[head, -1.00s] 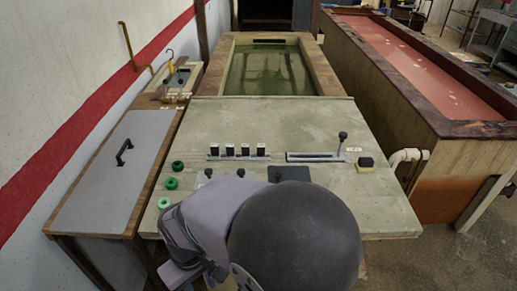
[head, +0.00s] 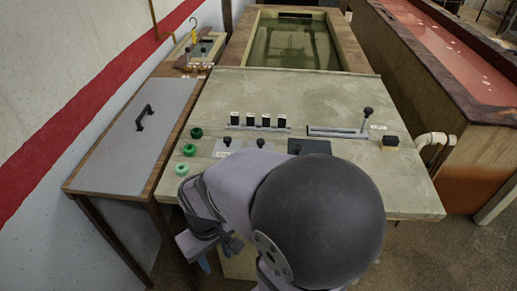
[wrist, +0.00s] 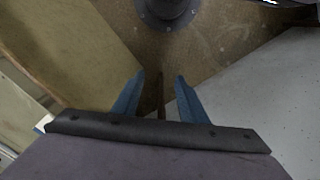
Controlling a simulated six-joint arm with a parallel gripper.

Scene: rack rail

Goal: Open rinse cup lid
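No lid marked as the rinse cup's can be made out. Two small grey plates with black knobs, the left one (head: 227,145) and the right one (head: 261,146), lie on the concrete bench top (head: 330,88); either may be a lid. A large grey panel with a black handle (head: 144,118) covers the side bench at left. My gripper (head: 203,262) hangs low off the bench's front-left corner, away from these. In the wrist view my gripper (wrist: 158,95) has its two blue fingers apart with nothing between them. My arm hides the bench's front middle.
Three green rings (head: 189,149) line the bench's left edge. Several black-and-white blocks (head: 258,121) stand on a rail. A green-water tank (head: 290,46) lies behind.

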